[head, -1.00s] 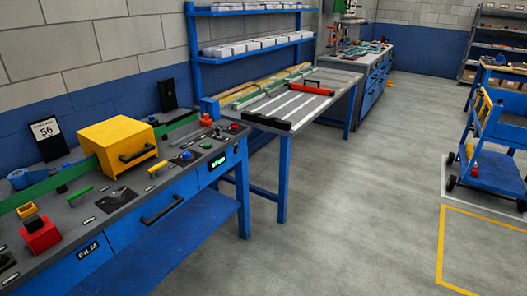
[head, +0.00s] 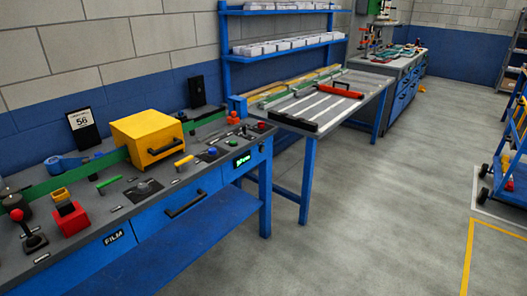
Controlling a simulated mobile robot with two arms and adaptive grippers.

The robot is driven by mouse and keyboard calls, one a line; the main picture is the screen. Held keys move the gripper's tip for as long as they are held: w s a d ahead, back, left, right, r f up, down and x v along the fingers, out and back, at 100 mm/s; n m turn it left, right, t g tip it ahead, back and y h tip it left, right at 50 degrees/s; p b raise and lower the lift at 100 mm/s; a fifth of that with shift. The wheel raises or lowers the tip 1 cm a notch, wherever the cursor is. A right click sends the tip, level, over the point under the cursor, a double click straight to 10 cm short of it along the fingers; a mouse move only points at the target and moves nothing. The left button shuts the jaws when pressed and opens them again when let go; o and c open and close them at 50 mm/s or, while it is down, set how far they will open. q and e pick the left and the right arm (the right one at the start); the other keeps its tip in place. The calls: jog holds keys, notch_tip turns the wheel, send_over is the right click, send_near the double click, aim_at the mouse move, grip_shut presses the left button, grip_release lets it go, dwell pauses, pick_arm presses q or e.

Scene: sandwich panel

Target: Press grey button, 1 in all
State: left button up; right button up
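The control bench (head: 72,274) runs along the left wall. On its top I see a grey round knob or button (head: 143,186) on a dark square plate; I cannot tell which it is. Further right on the bench are a blue button (head: 212,151), a green button (head: 233,142) and a red button (head: 262,126). A small dark control stands between the green and red ones, too small to make out. No other clearly grey button can be told apart at this size. Neither of my grippers is in view.
A yellow box (head: 146,137), a red block (head: 70,219) and a red-topped joystick (head: 30,238) stand on the bench. A second blue-legged table (head: 306,182) is beyond it. A blue cart (head: 510,165) is at the right edge. The grey floor (head: 385,215) between is clear.

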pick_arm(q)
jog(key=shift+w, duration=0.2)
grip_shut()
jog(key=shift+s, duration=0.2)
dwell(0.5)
